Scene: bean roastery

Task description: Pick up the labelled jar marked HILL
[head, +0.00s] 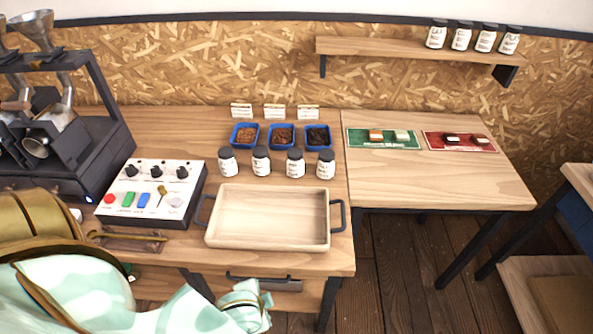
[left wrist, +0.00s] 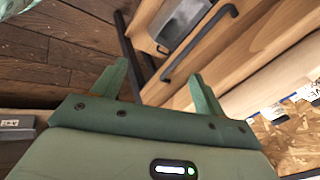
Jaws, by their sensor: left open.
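Four small white-labelled jars with dark lids stand in a row on the table behind the wooden tray: the first (head: 227,163), second (head: 261,162), third (head: 295,164) and fourth (head: 326,165). Similar jars (head: 461,38) stand on the wall shelf. The labels are too small to read, so I cannot tell which is HILL. My left arm comes in low at the left of the head view, ending below the table's front edge; its fingers cannot be made out there. In the left wrist view my left gripper (left wrist: 160,72) is open with nothing between its fingers. My right gripper is not in view.
The handled tray (head: 268,238) is empty, in front of the jars. A control box (head: 153,190) is left of it. Blue bins (head: 282,137) of beans are behind. Green (head: 362,139) and red (head: 434,141) mats lie right. A drawer handle (head: 263,279) sticks out below.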

